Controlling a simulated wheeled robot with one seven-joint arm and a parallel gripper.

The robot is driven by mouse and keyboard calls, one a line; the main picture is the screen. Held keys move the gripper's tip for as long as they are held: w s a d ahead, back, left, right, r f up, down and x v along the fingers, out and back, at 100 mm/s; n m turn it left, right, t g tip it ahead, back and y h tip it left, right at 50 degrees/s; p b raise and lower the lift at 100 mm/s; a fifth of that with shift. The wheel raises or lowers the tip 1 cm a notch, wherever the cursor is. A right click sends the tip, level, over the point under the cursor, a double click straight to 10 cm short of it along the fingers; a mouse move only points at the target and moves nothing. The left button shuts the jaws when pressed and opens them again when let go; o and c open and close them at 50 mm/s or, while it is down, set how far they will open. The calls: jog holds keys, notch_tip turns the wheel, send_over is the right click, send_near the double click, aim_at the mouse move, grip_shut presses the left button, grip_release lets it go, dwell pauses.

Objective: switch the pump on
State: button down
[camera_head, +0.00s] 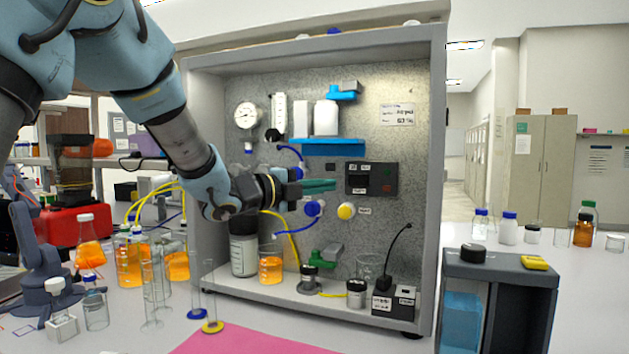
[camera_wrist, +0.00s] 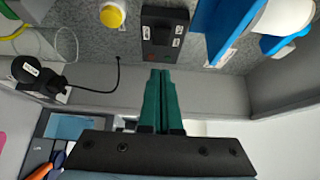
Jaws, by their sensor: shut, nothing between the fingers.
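A black control box (camera_head: 371,178) with small pale labels and a red spot is fixed on the rig's speckled back panel. It also shows in the wrist view (camera_wrist: 160,36), with a dark raised part in its middle. The labels are too small to read, so I cannot tell which part is the pump's switch. My gripper (camera_head: 335,185) has green fingers, shut and empty, with their tips just left of the box in the head view. In the wrist view the fingertips (camera_wrist: 160,73) appear just below the box; I cannot tell whether they touch it.
A yellow knob (camera_head: 346,211) sits below-left of the box. A blue shelf (camera_head: 333,147) with white canisters is above. Below stand an orange-filled beaker (camera_head: 270,268), a green-handled valve (camera_head: 326,254) and a black socket box (camera_head: 394,301) with a cable. The rig's right wall (camera_head: 437,180) bounds the space.

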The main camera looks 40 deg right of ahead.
aim_at(356, 180)
jog(key=shift+w+d+p, duration=0.45)
jog(key=shift+d+p, duration=0.2)
jog(key=shift+d, duration=0.7)
jog(key=shift+w+d+p, duration=0.4)
jog(key=shift+d+p, duration=0.3)
jog(key=shift+d, duration=0.7)
jog(key=shift+w+d+p, duration=0.45)
jog(key=shift+d+p, duration=0.2)
jog(key=shift+d, duration=0.7)
jog(key=shift+w, duration=0.1)
